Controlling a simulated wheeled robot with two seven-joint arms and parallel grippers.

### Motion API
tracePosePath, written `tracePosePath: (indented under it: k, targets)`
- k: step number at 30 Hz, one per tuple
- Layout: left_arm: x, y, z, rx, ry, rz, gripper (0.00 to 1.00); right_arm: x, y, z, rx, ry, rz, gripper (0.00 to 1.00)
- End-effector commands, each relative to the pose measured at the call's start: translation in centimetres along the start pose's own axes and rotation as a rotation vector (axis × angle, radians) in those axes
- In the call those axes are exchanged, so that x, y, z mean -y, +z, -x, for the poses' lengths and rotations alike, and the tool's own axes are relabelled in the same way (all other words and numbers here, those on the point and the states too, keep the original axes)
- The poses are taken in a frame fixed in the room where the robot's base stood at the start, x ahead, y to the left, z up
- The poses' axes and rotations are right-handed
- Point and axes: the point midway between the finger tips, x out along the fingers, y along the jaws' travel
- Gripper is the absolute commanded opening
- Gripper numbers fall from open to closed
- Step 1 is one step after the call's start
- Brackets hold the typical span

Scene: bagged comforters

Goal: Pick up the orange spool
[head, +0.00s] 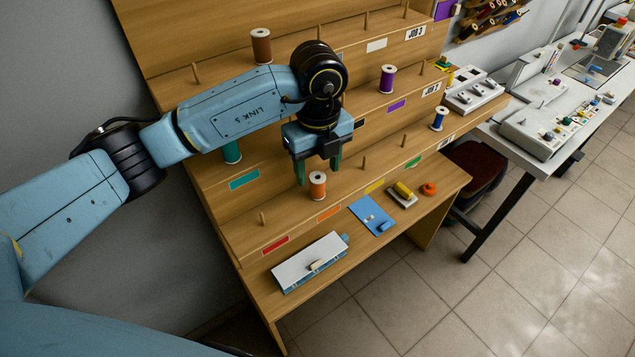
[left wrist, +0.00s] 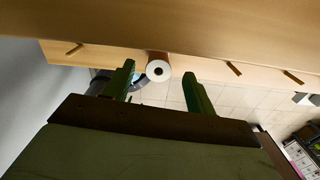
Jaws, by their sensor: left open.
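The orange spool (head: 317,185) stands upright on the lowest tier of the wooden rack, above an orange label. My left gripper (head: 318,172) is open, its green fingers pointing down just above and behind the spool in the head view. In the left wrist view the spool (left wrist: 158,70) shows its white end with a dark hole, between and beyond the tips of the two green fingers (left wrist: 160,84). Nothing is held between the fingers. I cannot tell whether a finger touches the spool. My right gripper is in neither view.
A teal spool (head: 232,152) is partly hidden by my left arm. Brown (head: 261,46), purple (head: 387,79) and blue (head: 439,119) spools stand on the rack among bare pegs. A white box (head: 309,262), blue card (head: 371,215) and orange ring (head: 428,189) lie on the ledge below.

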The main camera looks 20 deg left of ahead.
Motion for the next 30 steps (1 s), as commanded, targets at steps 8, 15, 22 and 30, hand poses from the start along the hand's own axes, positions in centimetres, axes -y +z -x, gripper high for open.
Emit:
tracePosePath:
  k: [8,15,22,30]
  targets:
    - [-0.2,0.0,-3.0,0.0,0.0,0.0,0.56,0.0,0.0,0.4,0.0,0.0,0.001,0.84]
    - [-0.2,0.0,-3.0,0.0,0.0,0.0,0.52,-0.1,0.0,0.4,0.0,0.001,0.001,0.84]
    - [-0.2,0.0,-3.0,0.0,0.0,0.0,0.22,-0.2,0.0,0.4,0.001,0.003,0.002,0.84]
    - [-0.2,0.0,-3.0,0.0,0.0,0.001,0.08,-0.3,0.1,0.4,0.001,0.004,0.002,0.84]
